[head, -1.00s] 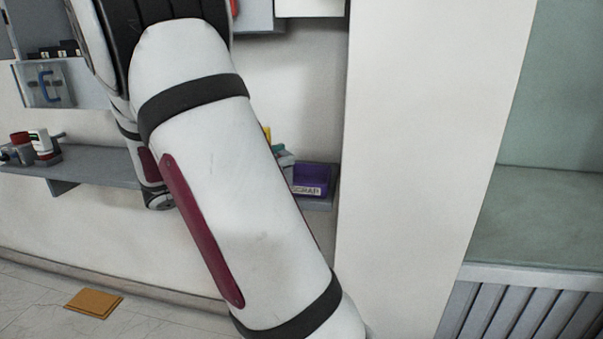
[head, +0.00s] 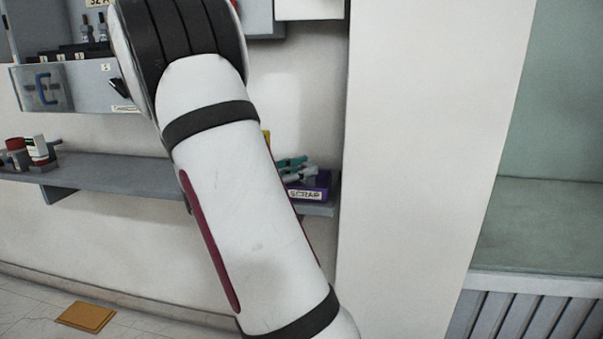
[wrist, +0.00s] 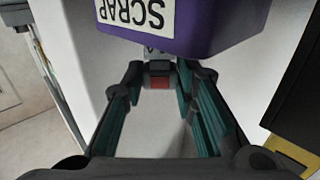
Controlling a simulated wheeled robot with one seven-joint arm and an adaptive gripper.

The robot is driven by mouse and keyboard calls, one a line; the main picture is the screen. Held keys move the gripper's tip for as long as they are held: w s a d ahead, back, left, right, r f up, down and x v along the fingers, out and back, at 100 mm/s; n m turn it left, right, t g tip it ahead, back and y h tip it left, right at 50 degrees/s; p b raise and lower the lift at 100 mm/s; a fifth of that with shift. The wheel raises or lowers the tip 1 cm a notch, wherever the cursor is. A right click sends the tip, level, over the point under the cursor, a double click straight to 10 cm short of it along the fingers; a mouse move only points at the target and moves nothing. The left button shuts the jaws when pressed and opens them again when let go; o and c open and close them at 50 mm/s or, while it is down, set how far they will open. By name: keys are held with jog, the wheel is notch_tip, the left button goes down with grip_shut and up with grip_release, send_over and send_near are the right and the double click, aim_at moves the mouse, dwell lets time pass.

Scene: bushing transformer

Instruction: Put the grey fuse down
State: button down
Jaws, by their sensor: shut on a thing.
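In the head view the bin (head: 322,184) stands on the right end of the shelf. Teal and grey parts show just above and left of the bin there, partly behind my arm. The fuse cannot be made out clearly in the head view.
The grey shelf (head: 115,176) runs along the wall, with red and white items (head: 38,150) at its left end. A grey cabinet (head: 95,85) hangs above. A white pillar (head: 420,150) stands right of the bin. A dark box (wrist: 292,85) is right in the wrist view.

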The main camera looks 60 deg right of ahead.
jog(key=shift+f, duration=0.1)
jog(key=c, duration=1.3)
grip_release()
jog(key=shift+w+a+r, duration=0.15)
jog(key=shift+a+r, duration=0.1)
jog(key=shift+a, duration=0.05)
jog(key=p+v, duration=0.3)
jog(key=v, duration=0.8)
jog(key=shift+w, duration=0.15)
